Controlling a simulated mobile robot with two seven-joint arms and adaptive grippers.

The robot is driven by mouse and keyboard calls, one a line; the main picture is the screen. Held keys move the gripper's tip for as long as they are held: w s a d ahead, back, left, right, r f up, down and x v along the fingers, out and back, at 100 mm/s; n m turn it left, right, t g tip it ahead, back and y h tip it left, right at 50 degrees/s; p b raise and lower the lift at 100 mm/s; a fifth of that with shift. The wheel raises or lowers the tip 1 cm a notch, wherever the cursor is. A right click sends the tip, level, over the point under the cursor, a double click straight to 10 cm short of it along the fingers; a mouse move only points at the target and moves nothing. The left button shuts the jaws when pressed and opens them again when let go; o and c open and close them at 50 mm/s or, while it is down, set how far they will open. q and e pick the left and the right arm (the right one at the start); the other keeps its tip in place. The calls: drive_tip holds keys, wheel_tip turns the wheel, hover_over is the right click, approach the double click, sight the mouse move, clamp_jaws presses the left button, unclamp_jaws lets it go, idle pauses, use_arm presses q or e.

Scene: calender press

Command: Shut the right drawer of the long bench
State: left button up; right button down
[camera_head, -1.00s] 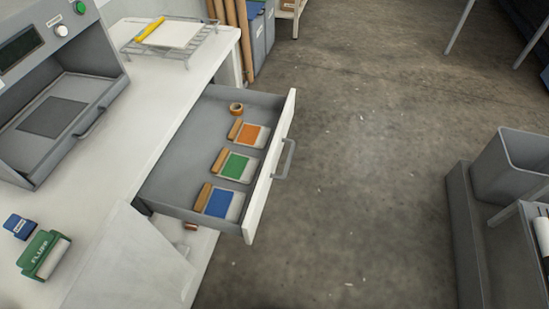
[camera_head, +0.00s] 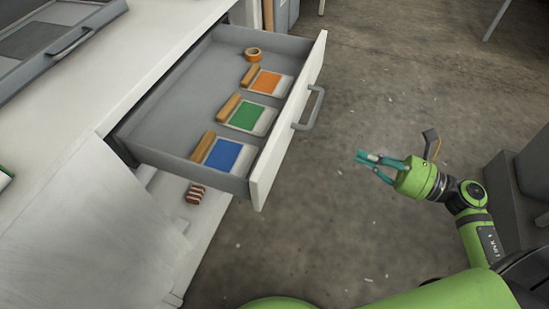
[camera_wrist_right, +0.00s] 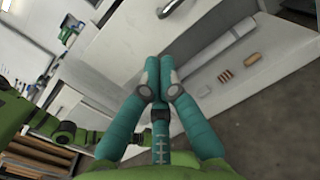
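The right drawer (camera_head: 285,130) of the long bench (camera_head: 165,50) stands pulled out, with a white front and a grey handle (camera_head: 311,108). Inside lie cards in blue (camera_head: 226,156), green (camera_head: 246,116) and orange (camera_head: 268,82) with wooden-edged tools, and a tape roll (camera_head: 253,54). My right gripper (camera_head: 367,162) is to the right of the drawer front, apart from the handle, over open floor. In the right wrist view its teal fingers (camera_wrist_right: 159,68) are together with nothing between them. My left gripper is not seen.
A striped brown item (camera_head: 196,194) lies on the low shelf under the drawer. A grey bin or trolley (camera_head: 522,185) stands at the right edge, behind my right arm.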

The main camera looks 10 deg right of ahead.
drive_tip(key=a+n+g, duration=0.1)
drive_tip(key=n+g, duration=0.1)
drive_tip(key=n, duration=0.1)
drive_tip(key=p, duration=0.4)
approach(285, 141)
drive_tip(key=shift+y, duration=0.3)
drive_tip(key=x, duration=0.6)
drive_tip(key=shift+w+d+f, duration=0.1)
drive_tip(key=shift+w+f, duration=0.1)
drive_tip(key=shift+f, duration=0.05)
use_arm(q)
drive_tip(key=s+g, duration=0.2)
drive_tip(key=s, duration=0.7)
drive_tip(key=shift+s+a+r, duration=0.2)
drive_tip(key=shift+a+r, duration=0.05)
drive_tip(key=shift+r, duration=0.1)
use_arm(e)
drive_tip(key=shift+w+a+f, duration=0.15)
drive_tip(key=shift+w+a, duration=0.1)
drive_tip(key=shift+a, duration=0.15)
